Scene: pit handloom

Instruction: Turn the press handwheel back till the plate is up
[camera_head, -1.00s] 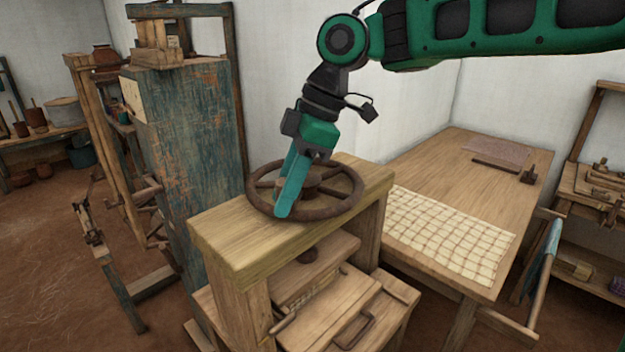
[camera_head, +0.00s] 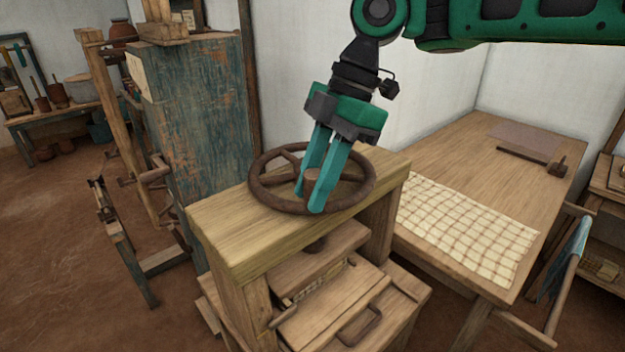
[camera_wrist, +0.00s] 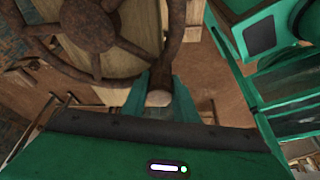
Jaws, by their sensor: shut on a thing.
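The press handwheel (camera_head: 368,180) is a dark, rusty spoked ring lying flat above the press's top beam (camera_head: 232,240). My gripper (camera_head: 310,203) comes down from above, with its two teal fingers at the wheel's near side. In the wrist view my gripper (camera_wrist: 158,98) is shut on a handle (camera_wrist: 160,97) with a pale end at the rim of the handwheel (camera_wrist: 130,45). The fingers hide most of this handle in the head view. The wooden press plate (camera_head: 325,255) hangs level beneath the beam, under the screw (camera_head: 317,244). A gap shows below the plate.
A table (camera_head: 500,150) with a checked cloth (camera_head: 465,225) stands close on the right. Brown floor is open at lower left.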

